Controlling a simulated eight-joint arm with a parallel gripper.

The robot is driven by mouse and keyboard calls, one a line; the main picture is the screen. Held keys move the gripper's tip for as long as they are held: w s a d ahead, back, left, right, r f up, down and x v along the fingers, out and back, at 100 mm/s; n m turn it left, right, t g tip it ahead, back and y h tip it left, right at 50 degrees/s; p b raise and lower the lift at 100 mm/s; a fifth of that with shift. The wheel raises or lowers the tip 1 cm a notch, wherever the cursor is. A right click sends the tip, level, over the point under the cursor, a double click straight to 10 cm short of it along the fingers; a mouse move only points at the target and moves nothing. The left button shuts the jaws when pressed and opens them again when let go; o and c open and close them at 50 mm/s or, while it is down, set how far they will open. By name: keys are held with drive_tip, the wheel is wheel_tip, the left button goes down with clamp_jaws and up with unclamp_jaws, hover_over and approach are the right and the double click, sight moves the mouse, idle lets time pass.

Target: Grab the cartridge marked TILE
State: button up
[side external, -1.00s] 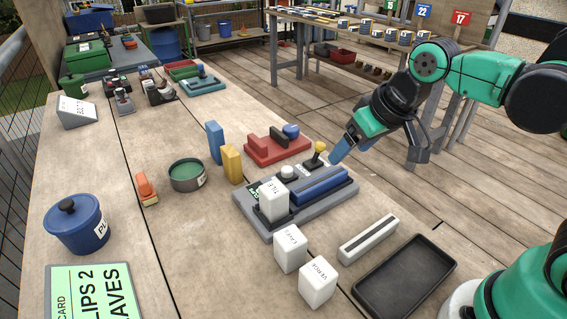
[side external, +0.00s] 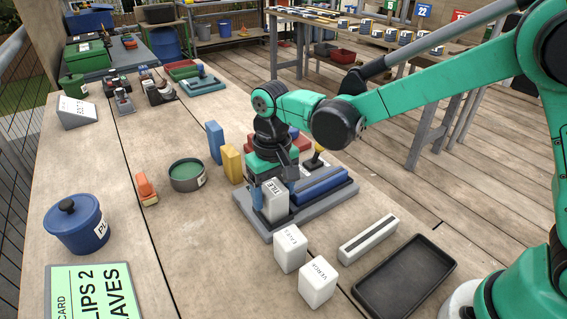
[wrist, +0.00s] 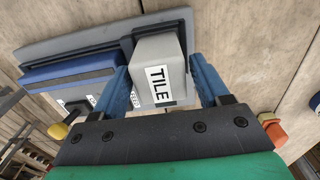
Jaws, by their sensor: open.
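The white cartridge marked TILE (side external: 275,203) stands in the grey device (side external: 303,211) on the bench. In the wrist view the TILE cartridge (wrist: 162,72) sits between the two blue fingers of my gripper (wrist: 163,85). The fingers are open, one on each side, and a gap shows at least on the right side. In the side view my gripper (side external: 272,197) is lowered over the cartridge and partly hides it. Two other white cartridges, marked EAVES (side external: 290,248) and VERGE (side external: 318,283), stand on the bench in front of the device.
A blue bar (side external: 320,185) and a yellow-knobbed lever (side external: 318,152) are on the device, right of the cartridge. A dark tray (side external: 404,277) and a white grooved block (side external: 368,240) lie to the right. Yellow (side external: 231,163) and blue (side external: 214,142) blocks stand close behind.

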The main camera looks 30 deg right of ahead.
drive_tip(key=shift+f, duration=1.05)
clamp_jaws()
drive_tip(key=shift+r, duration=0.1)
